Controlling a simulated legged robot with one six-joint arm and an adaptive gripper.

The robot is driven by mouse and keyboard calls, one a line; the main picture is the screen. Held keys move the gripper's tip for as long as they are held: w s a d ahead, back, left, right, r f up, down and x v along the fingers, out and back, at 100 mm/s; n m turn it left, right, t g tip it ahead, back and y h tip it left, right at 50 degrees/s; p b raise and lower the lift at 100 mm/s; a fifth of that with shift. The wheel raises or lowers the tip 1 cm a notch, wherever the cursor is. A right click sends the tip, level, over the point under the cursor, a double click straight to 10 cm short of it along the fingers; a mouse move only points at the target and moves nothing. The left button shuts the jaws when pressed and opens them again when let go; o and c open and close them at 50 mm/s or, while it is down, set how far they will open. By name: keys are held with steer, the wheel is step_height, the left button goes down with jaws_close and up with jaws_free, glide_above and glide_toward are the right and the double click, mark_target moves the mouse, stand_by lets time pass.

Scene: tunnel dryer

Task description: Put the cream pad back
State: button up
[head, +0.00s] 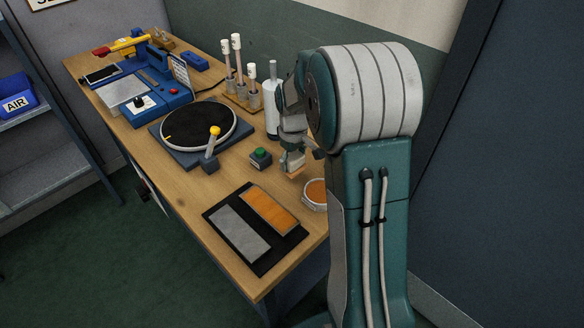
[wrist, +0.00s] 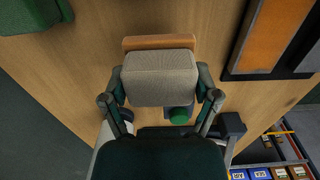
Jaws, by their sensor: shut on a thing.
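My gripper (head: 293,158) is over the workbench, between the green button box and the round dish. In the wrist view its two fingers (wrist: 160,84) are shut on the left and right sides of a cream-grey block, the cream pad (wrist: 160,72). An orange-brown strip shows along the pad's far edge. In the head view the pad is small and partly hidden by the gripper, with its orange-brown part (head: 295,174) lowest. I cannot tell whether it touches the bench.
A black tray (head: 264,267) with an orange and a grey plate lies at the front. A round dish (head: 316,206), a green button box (head: 261,159) and a white bottle (head: 271,112) stand nearby. A turntable (head: 199,126) and a blue machine (head: 150,99) are farther back.

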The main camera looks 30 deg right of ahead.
mark_target(292, 169)
steer(key=shift+w+d+f, duration=0.1)
steer(key=shift+w+f, duration=0.3)
steer(key=shift+f, duration=0.1)
steer(key=shift+w+f, duration=0.15)
steer(key=shift+f, duration=1.55)
steer(key=shift+f, duration=0.1)
steer(key=o, duration=0.9)
